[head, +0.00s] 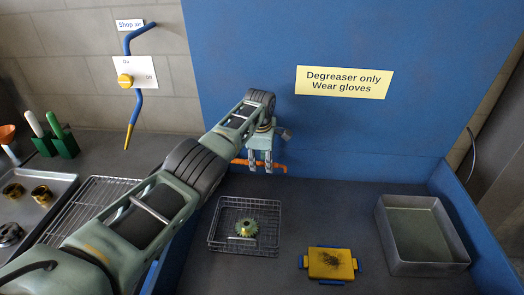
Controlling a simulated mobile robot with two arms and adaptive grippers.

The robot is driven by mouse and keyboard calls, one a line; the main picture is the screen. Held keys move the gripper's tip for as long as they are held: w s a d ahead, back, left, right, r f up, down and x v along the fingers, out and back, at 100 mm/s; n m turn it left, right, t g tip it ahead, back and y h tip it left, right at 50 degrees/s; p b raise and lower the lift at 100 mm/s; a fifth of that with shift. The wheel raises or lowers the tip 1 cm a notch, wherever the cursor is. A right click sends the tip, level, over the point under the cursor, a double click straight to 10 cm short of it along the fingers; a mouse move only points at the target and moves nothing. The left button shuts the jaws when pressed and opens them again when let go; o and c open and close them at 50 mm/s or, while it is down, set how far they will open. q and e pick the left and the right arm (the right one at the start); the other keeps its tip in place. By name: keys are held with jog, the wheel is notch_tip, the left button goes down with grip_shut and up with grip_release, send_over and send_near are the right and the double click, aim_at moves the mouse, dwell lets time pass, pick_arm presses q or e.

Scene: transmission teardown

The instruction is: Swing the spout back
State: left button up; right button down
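An orange spout (280,168) runs sideways low in front of the blue back panel, and its right end bends down. My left arm reaches in from the lower left. My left gripper (260,166) points down at the spout, with its two fingers apart and a gap between them. The fingertips overlap the spout in the picture; I cannot tell whether they touch it. The arm and gripper hide part of the spout and its base. My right gripper is not in view.
In the blue-walled basin, a wire basket (216,238) holds a gear (246,228). A wire rack (88,205) and a tray of parts (60,185) lie left.

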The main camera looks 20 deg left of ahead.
pick_arm(q)
notch_tip(320, 180, up, 12)
jog(key=s, duration=0.2)
jog(key=shift+d+f, duration=0.2)
jog(key=shift+s, duration=0.1)
dwell(0.3)
